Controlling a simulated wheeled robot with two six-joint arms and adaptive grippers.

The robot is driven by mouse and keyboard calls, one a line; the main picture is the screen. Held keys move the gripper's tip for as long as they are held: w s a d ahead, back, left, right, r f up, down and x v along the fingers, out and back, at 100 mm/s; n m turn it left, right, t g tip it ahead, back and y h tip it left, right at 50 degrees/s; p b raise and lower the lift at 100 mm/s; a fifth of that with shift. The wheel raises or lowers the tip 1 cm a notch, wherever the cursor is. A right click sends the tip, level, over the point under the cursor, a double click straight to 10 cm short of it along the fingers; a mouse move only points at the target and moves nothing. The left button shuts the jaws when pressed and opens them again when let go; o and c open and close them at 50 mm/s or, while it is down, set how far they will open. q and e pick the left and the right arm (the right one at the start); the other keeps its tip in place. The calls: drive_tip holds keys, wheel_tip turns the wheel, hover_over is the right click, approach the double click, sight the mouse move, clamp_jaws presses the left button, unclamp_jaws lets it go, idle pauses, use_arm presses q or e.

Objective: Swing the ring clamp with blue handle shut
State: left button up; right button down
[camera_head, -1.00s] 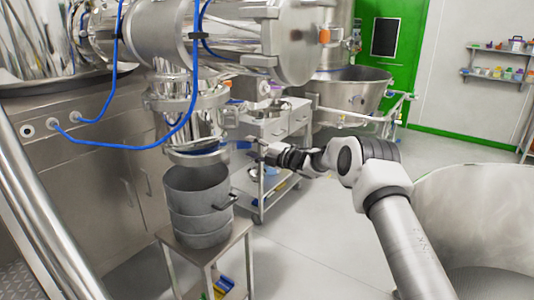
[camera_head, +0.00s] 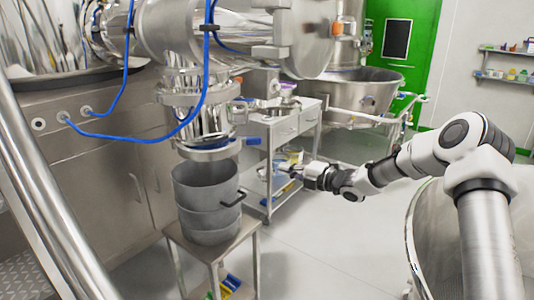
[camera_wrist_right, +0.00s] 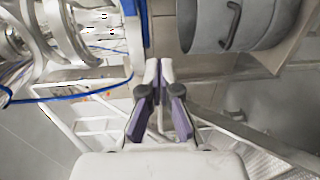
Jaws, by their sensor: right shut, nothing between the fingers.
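The ring clamp (camera_head: 210,151) is a metal band under the steel outlet, just above a grey pot. Its blue handle (camera_head: 247,141) sticks out to the right of the ring. In the right wrist view the blue handle (camera_wrist_right: 138,24) is upright in the picture, just beyond and left of my fingertips. Whether the band is fully closed cannot be told. My right gripper (camera_head: 285,169) is shut and empty, right of the handle and a little lower in the head view. In the wrist view its fingertips (camera_wrist_right: 159,63) are together, with no clear contact. My left gripper is out of view.
The grey pot (camera_head: 206,200) with a side handle stands on a small steel table (camera_head: 238,237) under the clamp. A blue hose (camera_head: 170,140) loops left of the outlet. A shelved cart (camera_head: 283,130) stands behind my gripper. Open floor lies right of the table.

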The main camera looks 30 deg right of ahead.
sight(260, 138)
drive_tip(key=shift+t, duration=0.5)
drive_tip(key=w+r, duration=0.1)
drive_tip(key=w, duration=0.2)
drive_tip(key=w+a+r+p, duration=0.1)
drive_tip(key=w, duration=0.3)
drive_tip(key=w+a+r, duration=0.1)
drive_tip(key=w, duration=0.3)
drive_tip(key=shift+w+a+r, duration=0.15)
drive_tip(key=shift+w+r, duration=0.1)
drive_tip(key=shift+r, duration=0.15)
use_arm(q)
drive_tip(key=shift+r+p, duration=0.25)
drive_tip(key=shift+p, duration=0.05)
use_arm(e)
drive_tip(key=shift+w, duration=0.35)
drive_tip(key=shift+w+d, duration=0.1)
drive_tip(key=shift+d, duration=0.1)
drive_tip(key=shift+w+d, duration=0.45)
drive_tip(key=shift+w, duration=0.3)
drive_tip(key=shift+w+d, duration=0.4)
drive_tip(key=shift+w, duration=0.35)
